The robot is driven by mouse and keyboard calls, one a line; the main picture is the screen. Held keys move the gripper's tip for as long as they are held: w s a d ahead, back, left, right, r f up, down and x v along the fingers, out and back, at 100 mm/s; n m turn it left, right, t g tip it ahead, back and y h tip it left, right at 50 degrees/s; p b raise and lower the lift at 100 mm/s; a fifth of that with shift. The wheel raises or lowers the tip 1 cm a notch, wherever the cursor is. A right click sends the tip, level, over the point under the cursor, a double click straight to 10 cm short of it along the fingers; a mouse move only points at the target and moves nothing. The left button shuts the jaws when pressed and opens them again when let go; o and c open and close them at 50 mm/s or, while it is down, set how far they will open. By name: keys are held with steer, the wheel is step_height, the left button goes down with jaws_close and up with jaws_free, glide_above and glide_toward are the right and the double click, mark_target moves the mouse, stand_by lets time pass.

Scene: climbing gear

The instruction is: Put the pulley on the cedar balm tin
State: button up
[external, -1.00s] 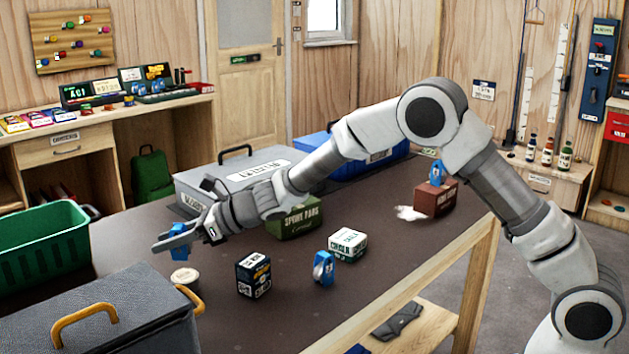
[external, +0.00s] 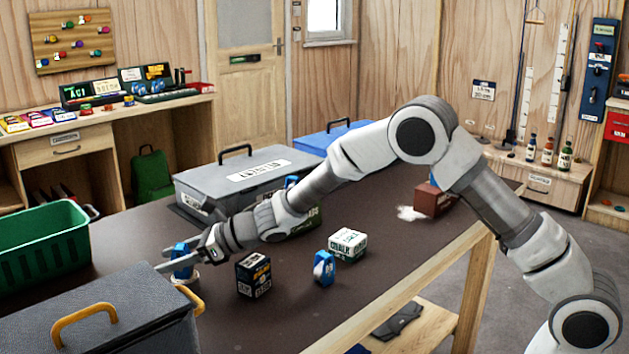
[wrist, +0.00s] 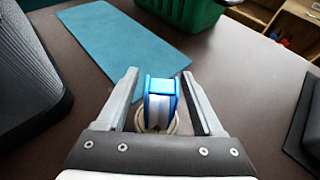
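A blue pulley (external: 181,259) stands upright between the fingers of my gripper (external: 178,265), low over a small round cream-coloured item (external: 187,281). The pulley also shows in the wrist view (wrist: 160,102). Narrow gaps show between it and both fingers, so my gripper (wrist: 159,75) is open around it. The cream item's rim (wrist: 173,127) shows beneath the pulley; the pulley appears to rest on it, though the contact is hidden. I cannot read a cedar balm label on any item. Another blue pulley (external: 323,268) stands alone on the table.
A dark box (external: 253,274), a white-and-green box (external: 347,243) and a green tin (external: 304,222) stand to the right. A grey case (external: 100,312) is close in front, with a green basket (external: 42,250) at left. A grey toolbox (external: 240,180) is behind.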

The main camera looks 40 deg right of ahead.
steer(key=shift+r, duration=0.15)
steer(key=shift+d+r+p, duration=0.1)
steer(key=shift+p, duration=0.25)
steer(key=s+d+r+m+t+h, duration=0.1)
steer(key=s+d+r+m+h, duration=0.2)
steer(key=s+d+r+m, duration=0.45)
steer(key=s+d+r+m+h, duration=0.3)
steer(key=s+d+r+m, duration=0.15)
steer(key=d+m, duration=0.55)
steer(key=s+d+r+m+t+h, duration=0.1)
steer(key=s+d+r+m+h, duration=0.2)
steer(key=s+d+r+m, duration=0.5)
steer(key=s+d+f+m+g, duration=0.2)
steer(key=s+f+m+g, duration=0.1)
steer(key=s+m, duration=0.6)
steer(key=s+d+f+m+g, duration=0.2)
steer(key=s+m, duration=0.8)
steer(key=s, duration=0.5)
steer(key=shift+s+f+g+h, duration=0.3)
steer(key=shift+f+g, duration=0.2)
steer(key=shift+f, duration=0.3)
steer(key=shift+r+m, duration=0.1)
steer(key=shift+m, duration=0.15)
